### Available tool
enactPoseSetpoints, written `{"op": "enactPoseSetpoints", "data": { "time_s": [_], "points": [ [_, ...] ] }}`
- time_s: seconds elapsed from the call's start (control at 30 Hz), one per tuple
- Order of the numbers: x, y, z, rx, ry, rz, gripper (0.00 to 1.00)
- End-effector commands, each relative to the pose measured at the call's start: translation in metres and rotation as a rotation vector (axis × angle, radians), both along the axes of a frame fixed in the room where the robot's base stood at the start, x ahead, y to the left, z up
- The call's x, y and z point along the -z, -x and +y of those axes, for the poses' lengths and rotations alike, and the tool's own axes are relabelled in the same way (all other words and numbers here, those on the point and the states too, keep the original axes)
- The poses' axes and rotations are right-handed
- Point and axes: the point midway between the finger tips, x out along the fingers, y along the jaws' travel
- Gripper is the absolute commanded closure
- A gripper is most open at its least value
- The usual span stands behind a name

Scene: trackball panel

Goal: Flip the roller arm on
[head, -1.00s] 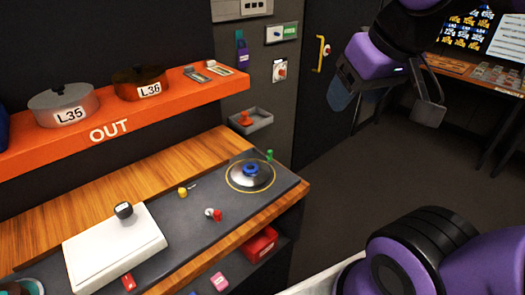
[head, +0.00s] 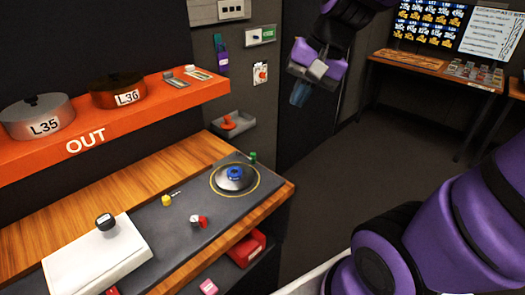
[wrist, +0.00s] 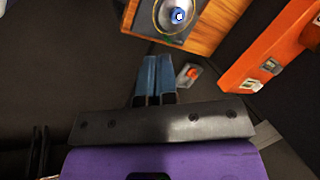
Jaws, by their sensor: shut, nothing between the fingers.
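My gripper (head: 299,93) is in the air to the right of the wall fittings in the head view, its blue fingers pointing down. In the wrist view my gripper (wrist: 158,62) shows its two blue fingers side by side, shut and empty. No part is clearly recognisable as the roller arm. Wall fittings near the gripper are a small panel with a green label (head: 267,33), a red knob on a white plate (head: 262,74) and a purple-blue piece (head: 222,58). A grey wall tray (head: 243,130) with an orange-red part (head: 229,122) is lower; my gripper is apart from all of them.
An orange shelf (head: 130,120) holding pots juts out above. Open floor (head: 375,160) lies to the right.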

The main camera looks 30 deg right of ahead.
Motion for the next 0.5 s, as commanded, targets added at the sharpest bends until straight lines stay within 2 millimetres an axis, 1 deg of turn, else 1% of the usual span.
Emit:
{"op": "enactPoseSetpoints", "data": {
  "time_s": [0.03, 0.1, 0.37, 0.5],
  "points": [
    [0.006, -0.009, -0.003, 0.043, -0.032, 0.03, 1.0],
    [0.013, -0.02, -0.006, 0.109, -0.08, 0.067, 1.0],
    [0.045, -0.063, -0.023, 0.361, -0.244, 0.201, 1.0],
    [0.065, -0.084, -0.035, 0.501, -0.325, 0.27, 1.0]
  ]
}}
